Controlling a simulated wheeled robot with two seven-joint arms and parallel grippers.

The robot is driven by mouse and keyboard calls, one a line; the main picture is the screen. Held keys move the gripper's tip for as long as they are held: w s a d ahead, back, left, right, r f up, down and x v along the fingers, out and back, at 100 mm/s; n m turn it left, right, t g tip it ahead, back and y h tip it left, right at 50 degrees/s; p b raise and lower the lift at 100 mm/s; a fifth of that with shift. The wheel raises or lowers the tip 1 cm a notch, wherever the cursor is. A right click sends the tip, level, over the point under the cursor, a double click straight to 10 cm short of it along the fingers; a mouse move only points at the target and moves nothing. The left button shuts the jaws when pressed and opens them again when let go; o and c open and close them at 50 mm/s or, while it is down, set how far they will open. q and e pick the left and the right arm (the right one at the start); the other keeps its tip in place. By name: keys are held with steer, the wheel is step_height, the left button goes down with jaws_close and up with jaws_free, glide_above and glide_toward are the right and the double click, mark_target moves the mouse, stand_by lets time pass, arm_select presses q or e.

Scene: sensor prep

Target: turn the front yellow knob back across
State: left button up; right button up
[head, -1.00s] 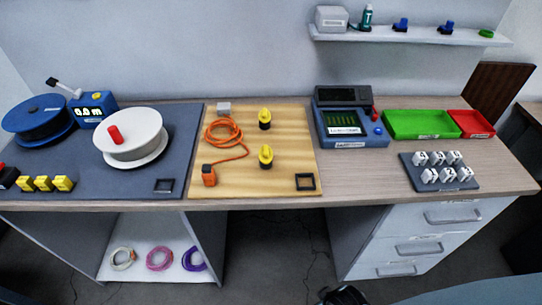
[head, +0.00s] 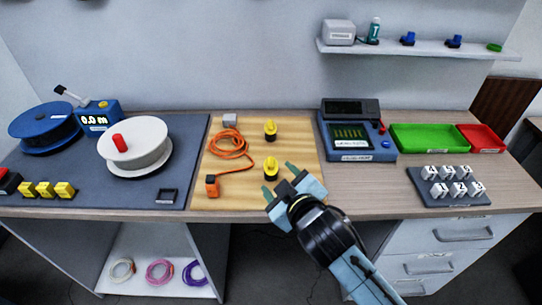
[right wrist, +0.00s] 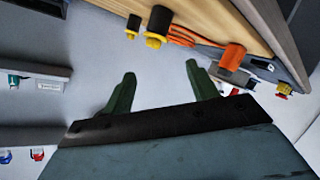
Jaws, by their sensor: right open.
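The front yellow knob (head: 271,166) stands on a dark base on the wooden board (head: 231,197). The back yellow knob (head: 270,128) is behind it. Which way each handle points is too small to tell. My right gripper (head: 280,181) is open and empty, just in front and to the right of the front knob, its fingers apart from it. In the right wrist view, the open fingers (right wrist: 162,88) have nothing between them. The larger, nearer yellow knob (right wrist: 158,20) there seems to be the front one. My left gripper is not in view.
An orange cable (head: 229,145) and its orange plug (head: 212,186) lie left of the knobs. A blue instrument (head: 358,147) stands right of the board, with green (head: 400,145) and red (head: 480,146) trays beyond. A white spool (head: 147,150) stands on the grey mat.

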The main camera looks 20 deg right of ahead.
steer(key=w+a+r+n+t+y, duration=0.45)
steer(key=a+r+n+y, duration=0.65)
steer(key=r, duration=0.4)
steer(key=s+a+r+n+g+y, duration=0.2)
steer(key=a+r+n+g+y, duration=0.2)
steer(key=a+n+g+y, duration=0.65)
steer(key=n+g+h, duration=0.8)
steer(key=n+h, duration=1.4)
steer(key=h, duration=0.1)
glide_above(271, 161)
step_height(271, 161, down, 8)
steer(key=r, duration=0.1)
steer(key=shift+m, duration=0.25)
step_height(271, 161, down, 14)
steer(key=shift+r, duration=0.25)
